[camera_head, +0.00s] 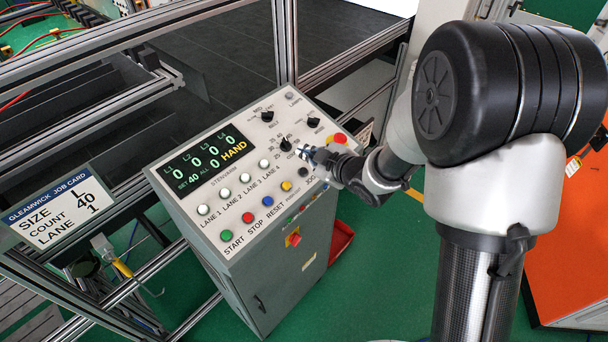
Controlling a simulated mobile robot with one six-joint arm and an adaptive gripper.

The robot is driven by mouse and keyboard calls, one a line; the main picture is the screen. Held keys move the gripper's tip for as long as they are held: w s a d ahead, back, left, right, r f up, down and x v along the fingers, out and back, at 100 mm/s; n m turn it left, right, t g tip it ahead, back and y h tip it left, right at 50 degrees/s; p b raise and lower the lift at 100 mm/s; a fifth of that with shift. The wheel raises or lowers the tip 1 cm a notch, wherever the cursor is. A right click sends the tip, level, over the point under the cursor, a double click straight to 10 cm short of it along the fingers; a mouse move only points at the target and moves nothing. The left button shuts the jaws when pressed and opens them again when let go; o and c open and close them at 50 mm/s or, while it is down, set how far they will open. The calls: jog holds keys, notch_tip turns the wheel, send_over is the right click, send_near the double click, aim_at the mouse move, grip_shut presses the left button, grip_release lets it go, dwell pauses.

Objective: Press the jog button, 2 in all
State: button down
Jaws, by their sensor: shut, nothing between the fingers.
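The control panel (210,219) has a sloped grey top with a row of coloured buttons along its front. The jog button (303,172) appears to be the dark one at the right end of that row, beside a partly covered label that seems to begin "JO". My gripper (304,152) is shut and empty. In this view its tips lie just above the jog button, over the panel's right part; I cannot tell its height over the surface. The display (207,163) reads zeros for all lanes, SET 40, ALL 0 and HAND.
Left of the jog button are a yellow button (286,186), blue reset (268,201), red stop (248,217) and green start (226,234). A selector knob (286,144) stands close to my gripper. A job card (57,211) hangs left.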

aim_at(304, 174)
jog(key=shift+w+a+f+b, duration=0.1)
jog(key=shift+a+f+b, duration=0.05)
jog(key=shift+f+b, duration=0.45)
jog(key=shift+w+a+f+b, duration=0.2)
jog(key=shift+f+b, duration=0.2)
jog(key=shift+f, duration=0.35)
jog(key=shift+w+a+f+b, duration=0.1)
jog(key=shift+a+f+b, duration=0.05)
jog(key=shift+f+b, duration=0.45)
jog(key=shift+f, duration=0.2)
jog(key=shift+a+f+b, duration=0.1)
jog(key=shift+f+b, duration=0.25)
jog(key=shift+b, duration=0.15)
jog(key=shift+w+a+f+b, duration=0.1)
jog(key=shift+f+b, duration=0.3)
jog(key=shift+b, duration=0.15)
jog(key=shift+r, duration=0.1)
dwell(0.4)
jog(key=shift+d+r+p, duration=0.25)
jog(key=shift+r+p, duration=0.3)
jog(key=shift+r, duration=0.2)
jog(key=r+p, duration=0.2)
jog(key=r, duration=0.1)
jog(key=s+d+r+p, duration=0.1)
jog(key=shift+s+r, duration=0.1)
jog(key=shift+r, duration=0.3)
